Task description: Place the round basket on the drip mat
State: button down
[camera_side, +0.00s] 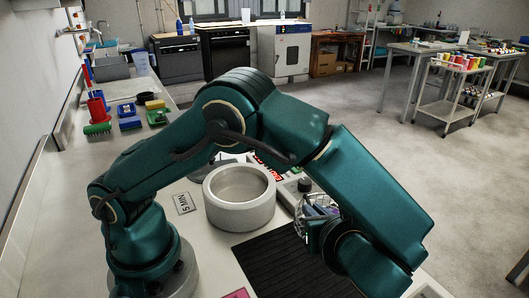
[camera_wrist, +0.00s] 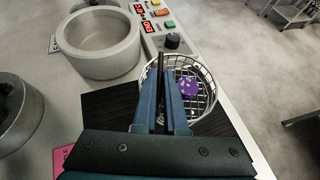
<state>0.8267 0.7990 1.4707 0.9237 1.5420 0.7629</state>
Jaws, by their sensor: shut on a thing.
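The round basket (camera_side: 303,207) is silver wire mesh and shows beside my gripper (camera_side: 316,226) in the side view, partly hidden by my arm. In the wrist view the basket (camera_wrist: 207,88) is round and open-topped, with a purple piece (camera_wrist: 187,88) inside. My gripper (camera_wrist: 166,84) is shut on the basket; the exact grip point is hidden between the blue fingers. The drip mat (camera_side: 272,268) is black and ribbed. It also shows in the wrist view (camera_wrist: 105,108), left of and below the basket. The basket appears near the mat's right edge; I cannot tell whether it touches the mat.
A round pale pot (camera_side: 239,212) stands behind the mat. A control panel (camera_wrist: 165,22) with red displays, buttons and a dark knob (camera_wrist: 173,41) is beside it. A "5 MIN" card (camera_side: 185,203) lies left of the pot. The counter edge drops to the floor on the right.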

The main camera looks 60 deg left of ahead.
jog(key=shift+d+f, duration=0.35)
jog(key=shift+w+f, duration=0.1)
jog(key=shift+f, duration=1.8)
jog(key=shift+f, duration=0.1)
jog(key=c, duration=1)
grip_release()
